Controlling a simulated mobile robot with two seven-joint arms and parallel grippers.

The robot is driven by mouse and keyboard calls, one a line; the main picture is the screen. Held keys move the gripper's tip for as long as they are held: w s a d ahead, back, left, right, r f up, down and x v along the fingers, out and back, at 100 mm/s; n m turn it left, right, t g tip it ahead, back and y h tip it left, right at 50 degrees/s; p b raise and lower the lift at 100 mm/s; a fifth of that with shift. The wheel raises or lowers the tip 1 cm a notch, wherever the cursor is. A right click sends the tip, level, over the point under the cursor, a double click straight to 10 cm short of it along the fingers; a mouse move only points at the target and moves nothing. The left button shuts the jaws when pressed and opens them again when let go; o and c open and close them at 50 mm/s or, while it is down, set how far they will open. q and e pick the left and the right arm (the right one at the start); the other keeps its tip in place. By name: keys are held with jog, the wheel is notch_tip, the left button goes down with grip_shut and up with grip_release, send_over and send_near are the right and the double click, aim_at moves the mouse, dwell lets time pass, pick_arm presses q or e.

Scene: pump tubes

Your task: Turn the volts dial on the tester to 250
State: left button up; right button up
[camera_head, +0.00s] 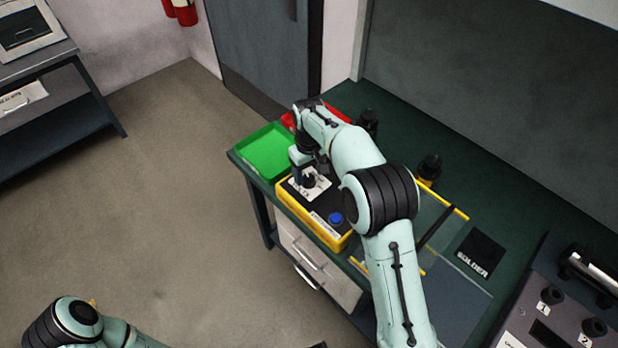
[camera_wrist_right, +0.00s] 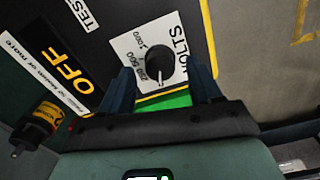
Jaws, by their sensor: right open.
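The tester (camera_head: 314,222) is a yellow and black box on the green bench. Its volts dial (camera_wrist_right: 160,60) is a round black knob on a white label plate, with a white pointer mark toward the bottom of the right wrist view. My right gripper (camera_head: 310,181) is over the plate, pointing down. In the right wrist view, its two fingers (camera_wrist_right: 164,88) are open with the dial ahead between them; contact cannot be told.
The tester also has a blue button (camera_head: 336,218) and a yellow OFF label (camera_wrist_right: 70,68). A green tray (camera_head: 264,150) and a red tray (camera_head: 340,115) lie behind it. A black SOLDER mat (camera_head: 481,252) lies to the right. Dark bottles stand at the back.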

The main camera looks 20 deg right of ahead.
aim_at(309, 180)
jog(key=shift+f, duration=1.2)
pick_arm(q)
jog(key=shift+f, duration=0.15)
pick_arm(e)
jog(key=c, duration=1)
jog(key=shift+c, duration=0.2)
pick_arm(q)
jog(key=shift+r, duration=0.2)
pick_arm(e)
jog(key=shift+r+m, duration=0.1)
jog(key=shift+m, duration=0.2)
jog(key=m+p, duration=0.1)
jog(key=m, duration=0.2)
jog(key=shift+p, duration=0.3)
pick_arm(q)
jog(key=shift+w+r+p, duration=0.6)
jog(key=shift+w+r, duration=0.85)
jog(key=shift+r, duration=0.3)
pick_arm(e)
jog(key=shift+m, duration=2.5)
